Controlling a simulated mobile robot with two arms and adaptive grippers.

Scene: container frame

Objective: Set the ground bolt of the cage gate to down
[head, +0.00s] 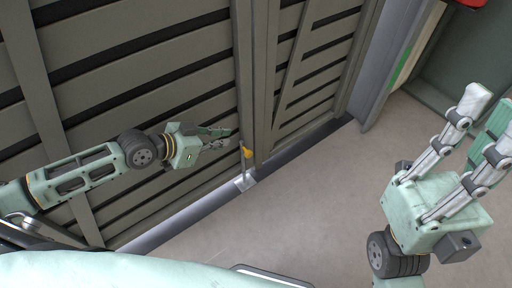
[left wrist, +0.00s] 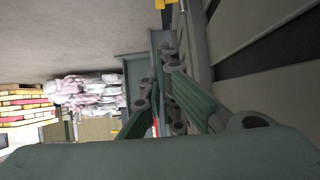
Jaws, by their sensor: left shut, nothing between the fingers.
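The cage gate (head: 150,82) is made of grey slats and fills the left and top of the head view. The ground bolt's yellow handle (head: 247,152) sits low on a vertical gate post, above a pale metal bracket (head: 244,183) at the floor rail. I cannot tell whether its rod is seated. A yellow part also shows at the top edge of the left wrist view (left wrist: 165,4). My left gripper (head: 229,137) is shut and empty, just left of and slightly above the handle in the picture, apparently apart from it. My right gripper (head: 492,118) is open and empty, far right.
A dark floor rail (head: 290,145) runs along the gate's foot. The concrete floor (head: 310,200) in front is clear. The left wrist view shows wrapped white goods (left wrist: 88,92) and stacked yellow and red boxes (left wrist: 25,105) farther off.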

